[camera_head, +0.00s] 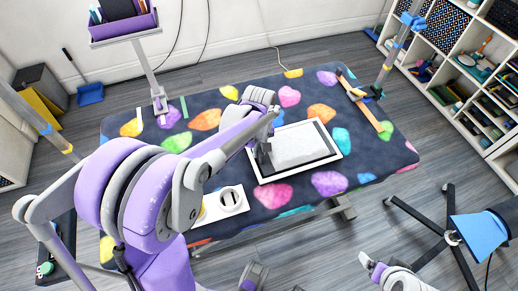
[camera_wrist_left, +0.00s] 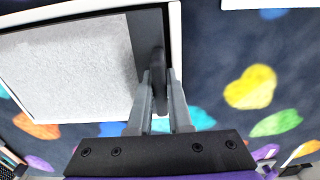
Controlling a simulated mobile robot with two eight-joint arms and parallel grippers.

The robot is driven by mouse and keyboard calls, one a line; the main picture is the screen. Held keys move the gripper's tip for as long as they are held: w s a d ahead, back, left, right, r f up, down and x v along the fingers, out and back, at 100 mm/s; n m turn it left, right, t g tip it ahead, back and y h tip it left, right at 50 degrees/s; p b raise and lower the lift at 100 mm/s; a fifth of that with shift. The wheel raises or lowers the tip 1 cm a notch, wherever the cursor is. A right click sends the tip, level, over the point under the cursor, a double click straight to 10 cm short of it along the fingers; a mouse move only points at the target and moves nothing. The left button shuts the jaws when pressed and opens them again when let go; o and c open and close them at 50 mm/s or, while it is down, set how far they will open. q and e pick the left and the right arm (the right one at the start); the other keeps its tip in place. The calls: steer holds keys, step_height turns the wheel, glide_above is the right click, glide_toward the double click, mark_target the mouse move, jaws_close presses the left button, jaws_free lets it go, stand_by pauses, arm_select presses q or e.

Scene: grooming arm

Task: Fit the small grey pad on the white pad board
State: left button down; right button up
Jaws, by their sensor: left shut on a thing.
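The white pad board (camera_head: 336,127) lies on the patterned table top, with a white rim around a dark inner face. A light grey textured pad (camera_head: 296,147) lies on it and covers most of the dark face. The board's rim (camera_wrist_left: 175,40) and the pad (camera_wrist_left: 70,75) also show in the left wrist view. My left gripper (camera_head: 263,157) is at the board's left edge. In the left wrist view its fingers (camera_wrist_left: 160,100) are closed around a dark grey piece (camera_wrist_left: 158,70) beside the light pad. I cannot tell whether this piece belongs to the pad.
The table top (camera_head: 365,165) is dark with bright coloured spots and has free room right of the board. A white plate with a round fitting (camera_head: 230,201) lies near the front edge. A purple bin (camera_head: 124,22) stands on a post behind. Shelves (camera_head: 480,65) stand at right.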

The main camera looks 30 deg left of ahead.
stand_by(0.4)
arm_select(q)
steer(key=c, duration=0.8)
jaws_free()
steer(key=shift+o, duration=0.2)
step_height(320, 180, up, 11)
steer(key=shift+f+p, duration=0.15)
steer(key=shift+p, duration=0.45)
